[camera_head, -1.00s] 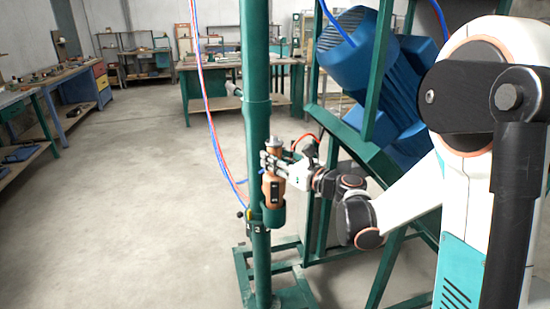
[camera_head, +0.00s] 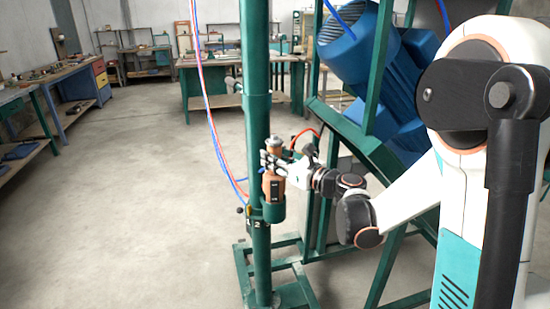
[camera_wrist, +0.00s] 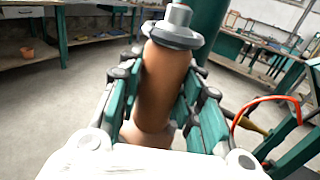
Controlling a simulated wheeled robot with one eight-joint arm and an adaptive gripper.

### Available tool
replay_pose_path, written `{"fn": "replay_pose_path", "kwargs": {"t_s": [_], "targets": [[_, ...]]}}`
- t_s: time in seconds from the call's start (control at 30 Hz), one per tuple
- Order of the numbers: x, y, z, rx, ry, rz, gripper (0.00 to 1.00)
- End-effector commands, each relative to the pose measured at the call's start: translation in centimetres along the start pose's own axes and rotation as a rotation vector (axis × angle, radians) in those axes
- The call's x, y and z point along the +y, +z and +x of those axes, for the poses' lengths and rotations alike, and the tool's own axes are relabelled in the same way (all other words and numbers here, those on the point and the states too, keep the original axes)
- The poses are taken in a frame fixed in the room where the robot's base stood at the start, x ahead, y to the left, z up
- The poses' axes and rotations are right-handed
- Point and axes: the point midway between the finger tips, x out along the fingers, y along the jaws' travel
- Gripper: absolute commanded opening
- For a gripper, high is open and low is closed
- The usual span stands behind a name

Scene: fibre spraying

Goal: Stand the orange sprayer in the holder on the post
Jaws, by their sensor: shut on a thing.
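The orange sprayer (camera_head: 273,187) is upright beside the green post (camera_head: 257,120), with its lower end at the green cup-shaped holder (camera_head: 273,213). The holder hides its bottom, so I cannot tell how deep it sits. My gripper (camera_head: 274,164) comes from the right and is shut around the sprayer's upper body. In the wrist view, the sprayer (camera_wrist: 163,88) stands between the two green finger pads, its grey collar and nozzle above them. The holder is not clearly visible there.
Red and blue hoses (camera_head: 209,110) hang left of the post. A green frame with a large blue motor (camera_head: 346,40) stands close on the right. An orange-red hose (camera_wrist: 268,100) curves beside my gripper. Workbenches (camera_head: 72,88) stand farther back, and the floor on the left is clear.

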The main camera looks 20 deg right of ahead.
Motion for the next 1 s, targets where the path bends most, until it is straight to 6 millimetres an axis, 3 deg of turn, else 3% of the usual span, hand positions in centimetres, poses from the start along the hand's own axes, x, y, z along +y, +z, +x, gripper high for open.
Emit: {"fn": "replay_pose_path", "kwargs": {"t_s": [0.33, 0.37, 0.47, 0.83, 1.0], "targets": [[0.0, -0.6, 0.0, -0.001, 0.0, 0.001, 0.0], [0.0, -0.6, 0.0, -0.001, 0.0, 0.001, 0.35], [0.0, -0.5, 0.0, -0.001, 0.0, 0.001, 0.56], [0.0, -0.6, -0.2, 0.0, 0.0, 0.0, 0.56], [-0.1, -0.6, -2.1, 0.0, -0.003, 0.0, 0.56]]}}
